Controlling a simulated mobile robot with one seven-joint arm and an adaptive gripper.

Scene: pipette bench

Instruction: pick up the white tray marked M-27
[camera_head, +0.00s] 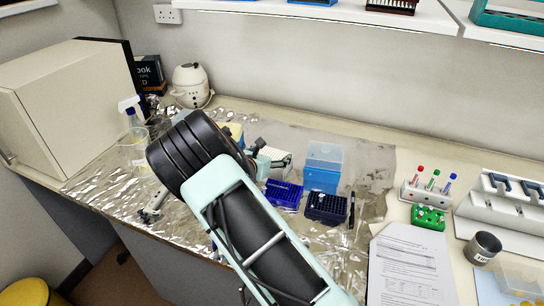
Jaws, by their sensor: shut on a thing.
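A pale, whitish tray (268,154) shows in the head view near the middle of the foil-covered bench, just right of my arm's dark elbow. Its marking cannot be read, so I cannot confirm M-27. My gripper (272,160) is partly visible there, with dark finger parts on either side of the pale tray, and it is shut on it. My arm hides much of the gripper and the tray's left side. I cannot tell whether the tray is touching the bench.
A yellow box (235,131) is behind.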

